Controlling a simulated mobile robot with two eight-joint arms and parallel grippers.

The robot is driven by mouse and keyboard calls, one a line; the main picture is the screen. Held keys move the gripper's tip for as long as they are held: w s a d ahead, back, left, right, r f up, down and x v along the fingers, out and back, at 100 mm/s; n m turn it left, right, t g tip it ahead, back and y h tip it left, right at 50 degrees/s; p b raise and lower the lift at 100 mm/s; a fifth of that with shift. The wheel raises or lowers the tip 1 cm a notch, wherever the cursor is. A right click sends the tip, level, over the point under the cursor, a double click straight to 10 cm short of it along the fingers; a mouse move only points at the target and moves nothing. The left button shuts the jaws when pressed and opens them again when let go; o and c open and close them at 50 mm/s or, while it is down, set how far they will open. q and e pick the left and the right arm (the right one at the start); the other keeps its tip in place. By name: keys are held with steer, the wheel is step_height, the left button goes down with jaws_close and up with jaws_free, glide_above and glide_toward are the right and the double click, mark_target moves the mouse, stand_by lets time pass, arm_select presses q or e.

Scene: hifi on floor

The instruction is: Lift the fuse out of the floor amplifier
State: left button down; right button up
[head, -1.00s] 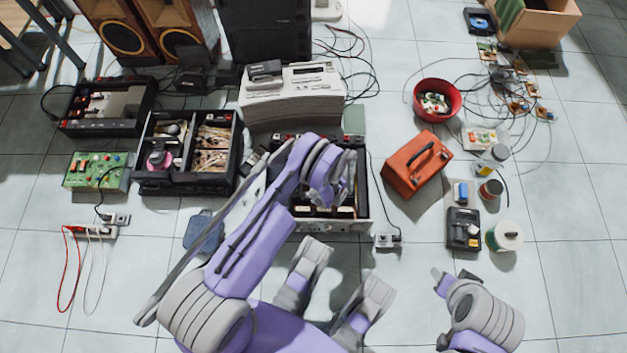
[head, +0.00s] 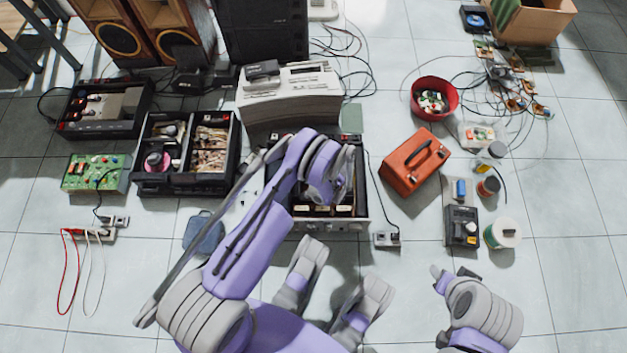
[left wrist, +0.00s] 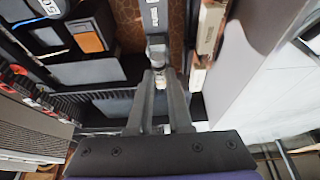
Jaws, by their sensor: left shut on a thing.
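The floor amplifier (head: 345,225) is an open chassis in the middle of the head view, partly hidden under my left arm. In that view my left gripper's fingertips are hidden by the wrist over the chassis. In the left wrist view my left gripper (left wrist: 159,85) points into the dark interior. Its fingers are shut on a small pale, shiny piece, apparently the fuse (left wrist: 158,78). I cannot tell whether it is clear of its seat. My right arm is at the bottom right of the head view; its gripper (head: 457,275) is small and unclear, over bare floor.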

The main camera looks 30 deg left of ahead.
arm_select(q)
step_height(320, 180, up, 14)
steer(key=p, duration=0.4)
steer(key=shift+f, duration=0.25)
stand_by(0.3)
